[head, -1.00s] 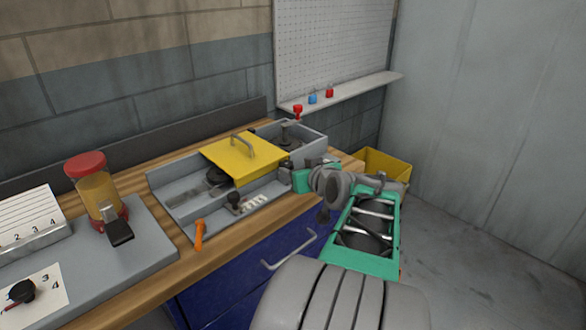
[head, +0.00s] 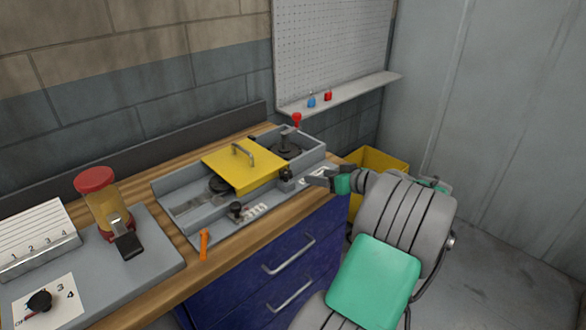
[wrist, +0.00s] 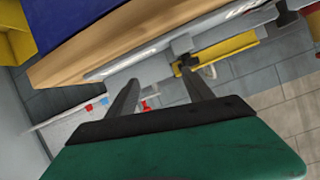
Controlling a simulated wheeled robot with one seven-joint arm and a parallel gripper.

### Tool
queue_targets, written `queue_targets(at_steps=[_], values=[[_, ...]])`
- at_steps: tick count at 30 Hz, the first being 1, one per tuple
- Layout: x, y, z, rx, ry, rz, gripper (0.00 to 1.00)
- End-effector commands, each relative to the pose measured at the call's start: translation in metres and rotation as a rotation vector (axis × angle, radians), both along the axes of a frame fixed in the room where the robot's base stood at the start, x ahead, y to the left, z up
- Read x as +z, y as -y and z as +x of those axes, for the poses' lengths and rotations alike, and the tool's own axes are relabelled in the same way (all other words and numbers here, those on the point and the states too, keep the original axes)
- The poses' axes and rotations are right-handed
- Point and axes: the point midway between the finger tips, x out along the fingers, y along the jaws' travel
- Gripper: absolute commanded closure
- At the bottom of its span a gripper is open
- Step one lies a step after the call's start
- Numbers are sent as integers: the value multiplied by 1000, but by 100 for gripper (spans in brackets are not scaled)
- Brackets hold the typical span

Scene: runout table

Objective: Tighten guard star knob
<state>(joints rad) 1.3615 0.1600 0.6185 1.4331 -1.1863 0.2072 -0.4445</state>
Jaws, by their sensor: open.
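The yellow guard (head: 243,168) with a metal handle lies over the grey machine tray on the bench. A small dark knob (head: 285,174) sits at the guard's right end; I take it as the guard star knob, though its star shape is too small to make out. My gripper (head: 308,178) is just right of this knob, open and empty, its fingers pointing left towards the machine. In the wrist view my gripper's fingers (wrist: 158,76) are spread apart. The guard's yellow edge (wrist: 232,47) shows beyond them, and a dark part, possibly the knob, is near the right fingertip.
Another black knob (head: 236,209) stands on the tray's front plate, near an orange handle (head: 204,245). A red-capped jar (head: 97,205) stands at left. A red knob (head: 297,118) is at the tray's back. A yellow bin (head: 385,165) is beyond the bench's right end.

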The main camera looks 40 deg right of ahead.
Motion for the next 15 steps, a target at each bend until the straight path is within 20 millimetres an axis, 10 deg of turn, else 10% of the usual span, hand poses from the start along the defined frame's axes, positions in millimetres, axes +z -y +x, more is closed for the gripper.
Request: queue_targets(at_steps=[3, 15], values=[[30, -30, 3, 192, 32, -130, 40], [7, -48, 49, 243, 21, -182, 40]])
